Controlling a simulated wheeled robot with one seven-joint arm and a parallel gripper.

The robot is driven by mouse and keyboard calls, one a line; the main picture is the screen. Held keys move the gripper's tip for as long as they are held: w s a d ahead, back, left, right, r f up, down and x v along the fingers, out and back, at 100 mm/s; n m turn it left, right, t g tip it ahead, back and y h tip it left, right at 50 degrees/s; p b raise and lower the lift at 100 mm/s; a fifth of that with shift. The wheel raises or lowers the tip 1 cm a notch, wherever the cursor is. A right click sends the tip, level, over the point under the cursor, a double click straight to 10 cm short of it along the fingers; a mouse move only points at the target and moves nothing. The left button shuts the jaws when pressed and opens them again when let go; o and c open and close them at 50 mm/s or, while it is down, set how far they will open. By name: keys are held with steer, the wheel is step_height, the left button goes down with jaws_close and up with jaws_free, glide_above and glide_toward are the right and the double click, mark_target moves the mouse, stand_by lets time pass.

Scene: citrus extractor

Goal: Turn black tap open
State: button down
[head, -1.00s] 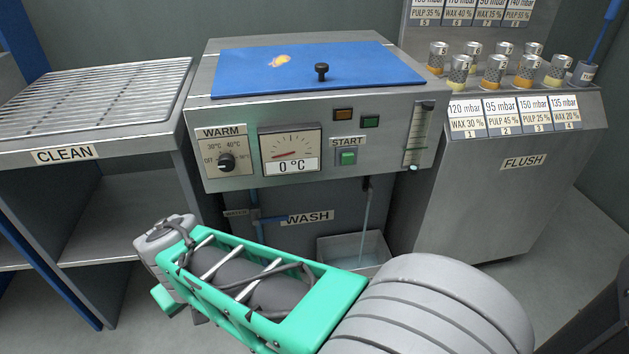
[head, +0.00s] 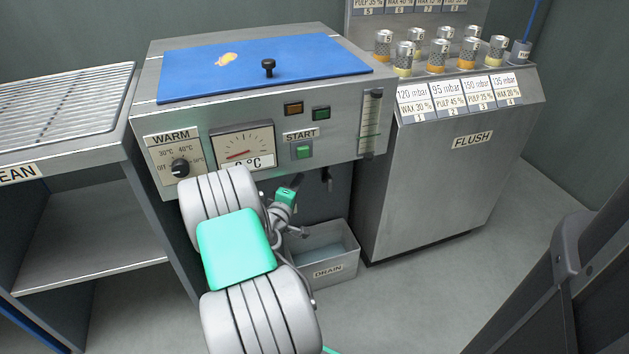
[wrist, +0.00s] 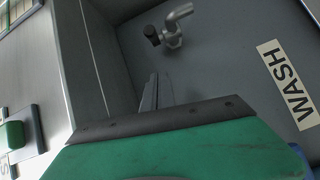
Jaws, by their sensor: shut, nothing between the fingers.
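The black tap (head: 327,179) hangs below the right part of the machine's front, above the drain basin. In the wrist view the black tap handle (wrist: 151,35) sits beside a bent metal spout (wrist: 176,28) on the grey panel. My gripper (wrist: 152,84) is shut and empty, with its narrow fingertips pointing toward the tap. A gap shows between fingertips and tap in that picture. In the head view my arm covers most of the gripper, and only part of it shows left of the tap.
The drain basin (head: 328,268) stands on the floor below the tap. The machine's front panel (head: 350,143) overhangs it, with a green start button (head: 304,152) and a warm knob (head: 180,168). The flush cabinet (head: 450,180) stands close on the right. The wash label (wrist: 288,84) is on the panel.

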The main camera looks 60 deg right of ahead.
mark_target(325, 170)
steer(key=s+d, duration=0.2)
steer(key=d, duration=0.1)
steer(key=s+d+f+b, duration=0.1)
steer(key=shift+s+d, duration=0.1)
steer(key=shift+d, duration=0.2)
